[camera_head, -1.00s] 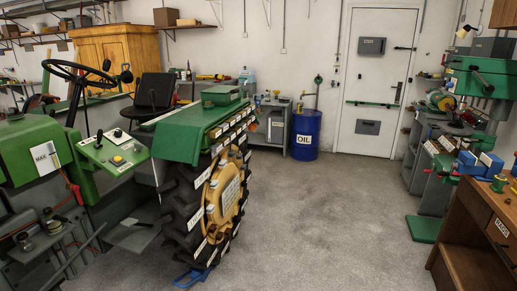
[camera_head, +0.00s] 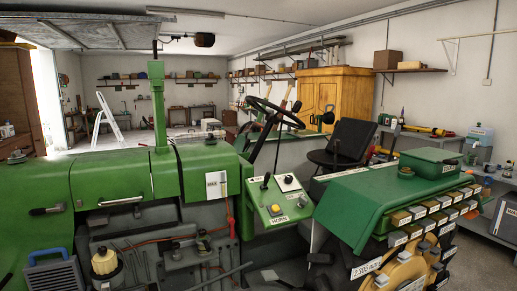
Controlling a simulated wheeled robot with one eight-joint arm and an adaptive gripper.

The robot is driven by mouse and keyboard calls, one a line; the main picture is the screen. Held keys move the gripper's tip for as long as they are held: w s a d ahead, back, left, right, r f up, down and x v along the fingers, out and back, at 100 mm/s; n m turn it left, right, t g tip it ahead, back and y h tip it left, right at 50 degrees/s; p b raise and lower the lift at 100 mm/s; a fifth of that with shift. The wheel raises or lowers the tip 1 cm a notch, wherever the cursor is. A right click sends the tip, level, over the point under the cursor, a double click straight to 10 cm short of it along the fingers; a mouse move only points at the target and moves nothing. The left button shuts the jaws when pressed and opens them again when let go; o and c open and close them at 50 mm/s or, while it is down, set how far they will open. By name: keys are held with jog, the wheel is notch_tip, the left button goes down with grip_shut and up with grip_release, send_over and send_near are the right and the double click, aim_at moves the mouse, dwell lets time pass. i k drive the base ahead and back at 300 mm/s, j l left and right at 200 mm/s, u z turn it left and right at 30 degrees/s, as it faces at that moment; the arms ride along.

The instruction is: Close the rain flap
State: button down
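The green tractor fills the lower half of the head view. A green vertical exhaust pipe (camera_head: 158,105) rises from its green hood (camera_head: 120,175), left of the middle. A narrow dark piece (camera_head: 155,48) stands upright at the top of the pipe. It looks like the rain flap seen edge-on and raised, but it is too small to be sure. My gripper and arm are not in view.
The steering wheel (camera_head: 275,112), seat (camera_head: 345,142) and green fender (camera_head: 380,205) are right of the hood. A yellow cabinet (camera_head: 335,93) stands behind. A white stepladder (camera_head: 107,118) stands on open floor at the back left. A raised garage door (camera_head: 75,36) hangs overhead.

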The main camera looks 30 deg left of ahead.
aim_at(156, 69)
jog(key=i+j+u, duration=0.2)
jog(key=u, duration=0.25)
jog(key=i+j+u, duration=0.1)
jog(key=u, duration=0.35)
jog(key=i+u, duration=0.55)
jog(key=u, duration=0.35)
jog(key=i+l+u, duration=0.2)
jog(key=u, duration=0.25)
jog(key=i+j+z, duration=0.2)
jog(key=i, duration=0.25)
jog(key=i+j+z, duration=0.25)
jog(key=i, duration=0.15)
